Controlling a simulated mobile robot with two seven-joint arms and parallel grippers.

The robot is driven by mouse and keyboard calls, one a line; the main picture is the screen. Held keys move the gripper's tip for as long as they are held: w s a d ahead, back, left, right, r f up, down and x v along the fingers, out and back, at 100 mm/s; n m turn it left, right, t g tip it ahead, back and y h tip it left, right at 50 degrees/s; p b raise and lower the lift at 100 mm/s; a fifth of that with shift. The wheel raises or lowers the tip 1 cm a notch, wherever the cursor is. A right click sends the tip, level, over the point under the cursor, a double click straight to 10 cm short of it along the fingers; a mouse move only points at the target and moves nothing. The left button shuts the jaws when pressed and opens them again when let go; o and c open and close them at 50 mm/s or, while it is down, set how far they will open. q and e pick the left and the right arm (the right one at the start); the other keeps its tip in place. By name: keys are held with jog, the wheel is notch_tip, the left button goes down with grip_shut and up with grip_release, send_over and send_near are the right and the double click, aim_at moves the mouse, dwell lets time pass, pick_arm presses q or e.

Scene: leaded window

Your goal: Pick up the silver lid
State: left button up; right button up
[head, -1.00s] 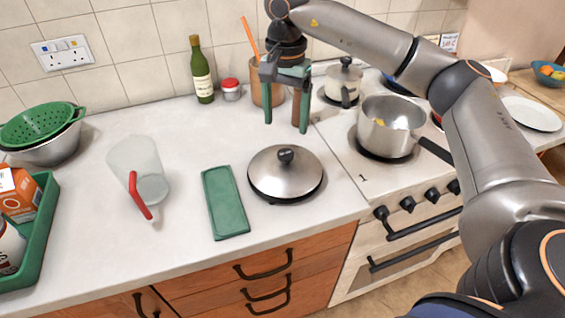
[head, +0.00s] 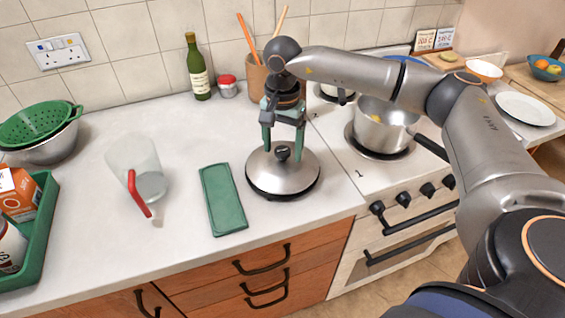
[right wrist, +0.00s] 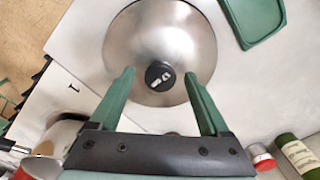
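The silver lid (head: 270,177) rests on the counter near its front edge, with a black knob (head: 282,153) on top. My right gripper (head: 282,152) is open, pointing down just above the lid, with its green fingers on either side of the knob. In the right wrist view the lid (right wrist: 190,50) lies below the fingers, and its knob (right wrist: 159,75) sits between the two fingertips (right wrist: 160,80), with a gap on each side. My left gripper is not in view.
A green board (head: 222,200) lies just left of the lid. To the right is the stove with a steel pot (head: 382,128). A bottle (head: 197,70), a red-lidded jar (head: 228,88) and a utensil holder (head: 256,78) stand behind.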

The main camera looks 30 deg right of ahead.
grip_shut()
dwell(0.4)
dwell(0.8)
